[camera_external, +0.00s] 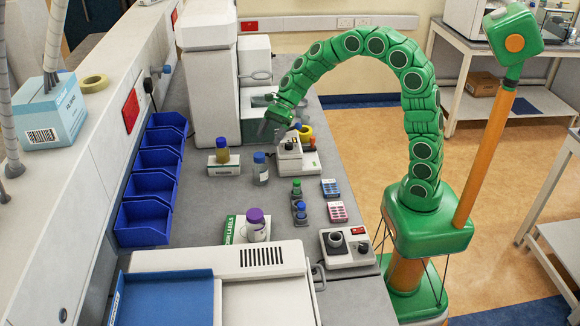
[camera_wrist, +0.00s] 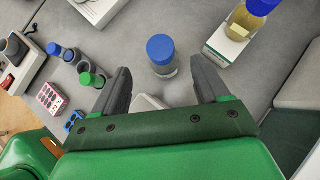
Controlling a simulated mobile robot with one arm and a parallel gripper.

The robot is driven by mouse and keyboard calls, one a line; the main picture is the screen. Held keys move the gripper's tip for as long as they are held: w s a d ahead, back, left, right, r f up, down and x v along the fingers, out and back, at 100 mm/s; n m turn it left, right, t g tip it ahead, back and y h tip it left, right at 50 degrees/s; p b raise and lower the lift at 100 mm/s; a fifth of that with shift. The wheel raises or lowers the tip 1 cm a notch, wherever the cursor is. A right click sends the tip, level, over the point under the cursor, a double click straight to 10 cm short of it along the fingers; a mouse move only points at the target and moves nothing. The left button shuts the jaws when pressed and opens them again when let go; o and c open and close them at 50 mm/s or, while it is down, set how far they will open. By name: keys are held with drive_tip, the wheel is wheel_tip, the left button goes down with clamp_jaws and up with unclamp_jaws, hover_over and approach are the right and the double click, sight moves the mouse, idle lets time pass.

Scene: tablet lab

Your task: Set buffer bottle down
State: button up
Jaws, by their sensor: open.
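A clear bottle with a blue cap (camera_external: 261,168) stands upright on the grey bench, apart from the things around it. No label on it can be read, so I cannot confirm that it is the buffer bottle. In the wrist view the blue-capped bottle (camera_wrist: 162,56) shows beyond and between my two dark fingers. My gripper (camera_external: 270,129) is open, with nothing held between the fingers. It is above the bench, and the bottle stands free of it.
A yellow bottle on a white box (camera_external: 223,157) is to the left. A small white device (camera_external: 290,164) is close on the right. Green- and blue-capped vials (camera_external: 298,200), tablet packs and a purple-capped bottle (camera_external: 257,225) stand nearer. Blue bins (camera_external: 147,190) line the wall. Bare bench lies around the bottle.

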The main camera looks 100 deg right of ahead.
drive_tip(key=shift+v, duration=0.75)
drive_tip(key=s+a+r+n+g+h, duration=0.1)
drive_tip(key=s+a+n+g, duration=0.5)
drive_tip(key=s+a+n, duration=1)
drive_tip(key=s+a+n+g+h, duration=0.1)
drive_tip(key=s+n, duration=0.4)
drive_tip(key=s, duration=0.6)
drive_tip(key=s+a+n+g+h, duration=0.1)
drive_tip(key=s+n+h, duration=0.3)
drive_tip(key=s, duration=0.6)
drive_tip(key=shift+s+a+f+n, duration=0.3)
drive_tip(key=shift+s+f+n, duration=0.1)
drive_tip(key=shift+n, duration=0.6)
